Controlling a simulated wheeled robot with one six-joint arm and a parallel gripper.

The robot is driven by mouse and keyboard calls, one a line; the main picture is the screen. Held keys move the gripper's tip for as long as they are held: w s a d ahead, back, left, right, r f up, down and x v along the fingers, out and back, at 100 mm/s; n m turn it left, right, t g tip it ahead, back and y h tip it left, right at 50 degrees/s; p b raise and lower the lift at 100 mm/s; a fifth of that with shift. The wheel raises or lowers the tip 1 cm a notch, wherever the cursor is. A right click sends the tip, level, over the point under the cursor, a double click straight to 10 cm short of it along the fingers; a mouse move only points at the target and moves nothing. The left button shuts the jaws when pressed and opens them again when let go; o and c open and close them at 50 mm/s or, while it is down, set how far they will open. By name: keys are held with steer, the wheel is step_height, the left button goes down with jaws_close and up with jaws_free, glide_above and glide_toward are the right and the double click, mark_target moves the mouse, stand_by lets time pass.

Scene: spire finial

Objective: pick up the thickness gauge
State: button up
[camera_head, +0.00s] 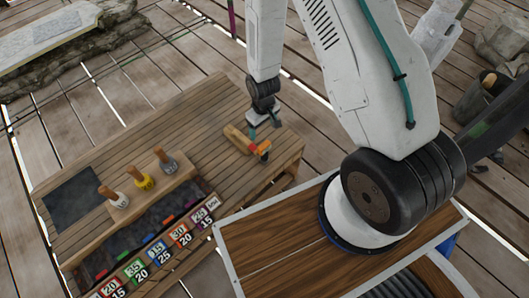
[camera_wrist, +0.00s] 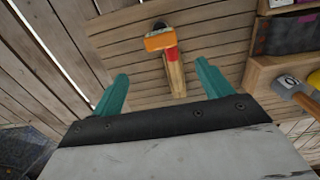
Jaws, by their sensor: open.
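A tool with a wooden handle and an orange-and-red head (camera_head: 243,141) lies on the slatted wooden table. It also shows in the wrist view (camera_wrist: 174,75), head away from me and handle toward me. I cannot tell whether this is the thickness gauge; nothing else in view clearly reads as one. My gripper (camera_head: 264,128) is just beside this tool in the head view, above the table. In the wrist view my gripper (camera_wrist: 162,68) has its two teal fingers wide apart and empty, with the handle showing between them. The tool's underside is hidden.
A wooden rack (camera_head: 127,215) holds three wooden-handled tools with white, yellow and grey parts. Numbered coloured labels (camera_head: 160,255) line a dark tray at the table's front. A dark mat (camera_head: 75,198) lies left. The middle of the table (camera_head: 150,125) is clear.

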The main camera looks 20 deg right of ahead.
mark_target(264, 145)
steer(key=f, duration=0.2)
steer(key=s+f, duration=0.1)
steer(key=f, duration=0.1)
steer(key=s+f, duration=0.1)
steer(key=f, duration=0.1)
steer(key=shift+f, duration=0.2)
steer(key=f, duration=0.4)
steer(key=w+f, duration=0.1)
steer(key=f, duration=0.2)
steer(key=shift+r, duration=0.1)
steer(key=c, duration=1.2)
steer(key=shift+o, duration=0.2)
